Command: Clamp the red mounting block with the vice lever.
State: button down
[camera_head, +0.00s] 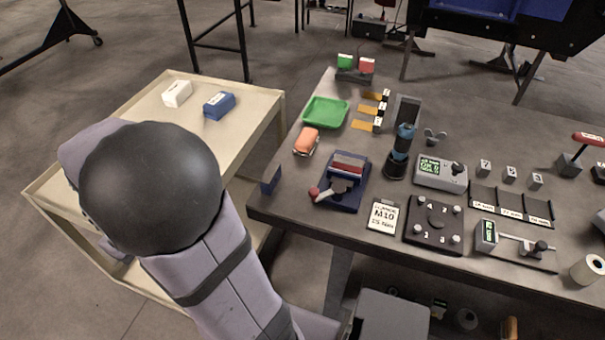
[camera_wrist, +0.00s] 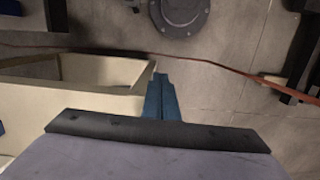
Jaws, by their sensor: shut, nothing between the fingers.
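The dark blue vice (camera_head: 346,199) stands at the near left part of the workbench. The red mounting block (camera_head: 349,164) sits in the vice, toward its back, with a pale strip along it. The vice lever (camera_head: 314,192) ends in a red knob and points left at the vice's front. I cannot tell whether the jaws touch the block. My gripper (camera_wrist: 160,80) shows in the wrist view as two blue fingers closed together and empty, beside a cream cart edge. In the head view my arm hides it; it is away from the vice.
The cream cart (camera_head: 252,100) carries a white box (camera_head: 177,93) and a blue box (camera_head: 219,105). Near the vice are a green tray (camera_head: 325,113), an orange object (camera_head: 306,141), an M10 card (camera_head: 383,217) and a dark cylinder stand (camera_head: 398,160). A reddish cable (camera_wrist: 225,67) crosses the wrist view.

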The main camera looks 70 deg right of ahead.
jog(key=s+d+r+m+g+p, duration=0.1)
jog(key=d+r, duration=0.2)
jog(key=d, duration=0.5)
jog(key=d+r+p, duration=0.1)
jog(key=d+r, duration=0.3)
jog(key=d, duration=0.3)
jog(key=s+d+r+m+g+y+p, duration=0.1)
jog(key=s+d+r, duration=0.2)
jog(key=s+d, duration=0.2)
jog(key=s+d+r+m+g, duration=0.1)
jog(key=s+d+r, duration=0.2)
jog(key=s+d, duration=0.3)
jog(key=d, duration=0.3)
jog(key=shift+s+d+y+p, duration=0.15)
jog(key=shift+s+y+p, duration=0.15)
jog(key=shift+y+p, duration=0.1)
jog(key=shift+f, duration=0.1)
jog(key=s+a+f+p, duration=0.2)
jog(key=s+f+p, duration=0.1)
jog(key=s+f, duration=0.4)
jog(key=shift+p+x, duration=0.4)
jog(key=shift+x, duration=0.55)
jog(key=shift+w+a, duration=0.1)
jog(key=shift+w, duration=0.1)
